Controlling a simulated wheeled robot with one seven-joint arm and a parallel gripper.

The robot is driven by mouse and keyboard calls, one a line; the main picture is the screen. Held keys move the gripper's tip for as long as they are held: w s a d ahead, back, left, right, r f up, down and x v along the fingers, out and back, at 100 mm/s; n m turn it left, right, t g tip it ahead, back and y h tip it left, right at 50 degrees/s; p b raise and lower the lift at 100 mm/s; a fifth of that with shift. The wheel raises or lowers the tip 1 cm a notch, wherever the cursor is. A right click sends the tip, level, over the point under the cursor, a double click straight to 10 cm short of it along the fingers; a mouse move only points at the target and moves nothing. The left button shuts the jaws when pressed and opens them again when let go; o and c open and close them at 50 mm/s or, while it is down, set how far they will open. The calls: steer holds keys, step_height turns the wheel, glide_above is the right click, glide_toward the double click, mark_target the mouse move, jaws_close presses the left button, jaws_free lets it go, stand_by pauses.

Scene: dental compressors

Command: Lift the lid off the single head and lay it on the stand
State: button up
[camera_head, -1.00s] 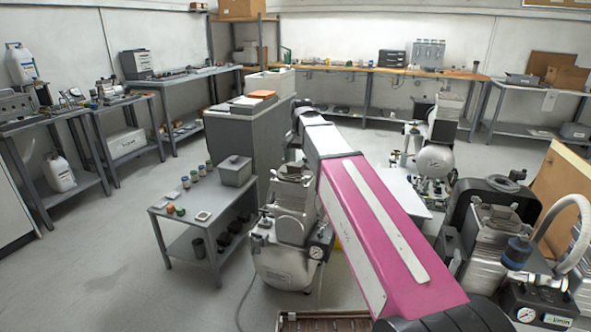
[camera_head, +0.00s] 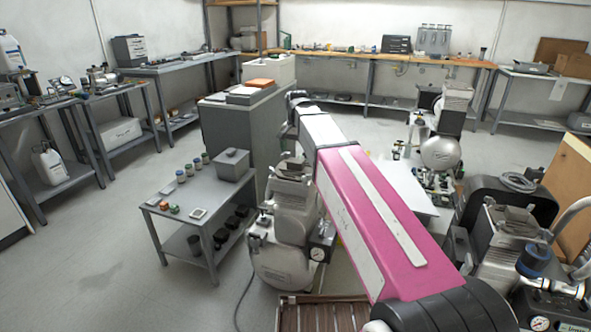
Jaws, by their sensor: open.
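A compressor with one visible grey finned head (camera_head: 291,192) stands left of my pink arm link, above a white tank (camera_head: 283,268). A grey lid-like piece (camera_head: 293,169) sits on top of this head, partly close to my arm in the picture. A low grey table (camera_head: 185,212), which looks like the stand, is just left of the compressor. It has a bare patch of top among small items. My arm reaches away over the compressor's right side. My gripper is not visible; the arm's far end hides it or it is out of sight.
The low table carries a grey lidded box (camera_head: 232,164), several small jars (camera_head: 190,169) and a small white tray (camera_head: 198,213). A grey cabinet (camera_head: 235,130) stands behind. Another compressor (camera_head: 440,150) is farther right, and a larger one (camera_head: 510,240) is near right. Floor at left is clear.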

mark_target(295, 161)
steer(key=shift+a+f, duration=0.2)
steer(key=shift+f, duration=2.65)
steer(key=c, duration=1.4)
steer(key=shift+r, duration=0.1)
